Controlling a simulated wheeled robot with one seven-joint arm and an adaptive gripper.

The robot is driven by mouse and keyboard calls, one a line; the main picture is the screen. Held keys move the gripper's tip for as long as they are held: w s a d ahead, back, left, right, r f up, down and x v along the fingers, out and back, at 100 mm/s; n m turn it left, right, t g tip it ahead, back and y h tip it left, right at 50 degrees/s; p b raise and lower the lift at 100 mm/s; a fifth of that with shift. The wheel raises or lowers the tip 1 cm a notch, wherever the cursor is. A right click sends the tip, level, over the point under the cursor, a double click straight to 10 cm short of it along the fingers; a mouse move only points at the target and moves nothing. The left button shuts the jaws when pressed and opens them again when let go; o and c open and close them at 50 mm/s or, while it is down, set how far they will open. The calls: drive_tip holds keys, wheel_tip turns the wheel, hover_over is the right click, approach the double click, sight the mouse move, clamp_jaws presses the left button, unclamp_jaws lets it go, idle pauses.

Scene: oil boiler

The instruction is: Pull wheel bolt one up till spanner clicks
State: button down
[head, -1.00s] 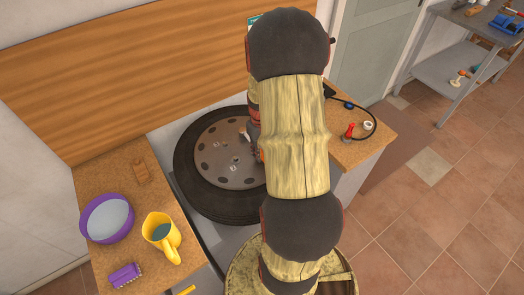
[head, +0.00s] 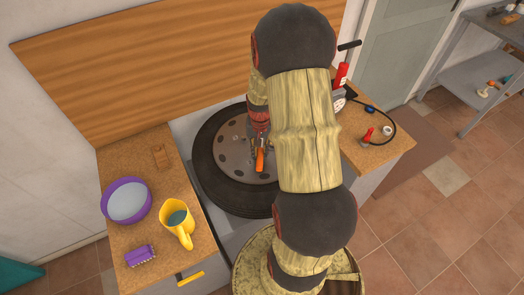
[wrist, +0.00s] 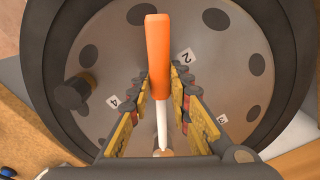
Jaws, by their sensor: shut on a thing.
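The wheel (head: 232,158) lies flat, its grey disc inside a black tyre (head: 212,187). In the wrist view the disc (wrist: 120,45) shows dark round holes and white labels 2 (wrist: 187,56), 4 (wrist: 113,101) and 3 (wrist: 222,120); no label 1 is visible. The spanner has an orange handle (wrist: 157,50) and a pale shaft (wrist: 162,130). My gripper (wrist: 166,92) is shut on it, over the disc. The orange handle also shows in the head view (head: 260,160). The spanner's lower end and any bolt under it are hard to make out.
A dark cylinder (wrist: 73,94) stands up from the disc. On the left worktop are a purple bowl (head: 127,201), a yellow jug (head: 177,222) and a purple brush (head: 140,255). My arm hides part of the wheel.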

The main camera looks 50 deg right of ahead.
drive_tip(key=shift+r+p, duration=1.4)
drive_tip(key=shift+r, duration=0.7)
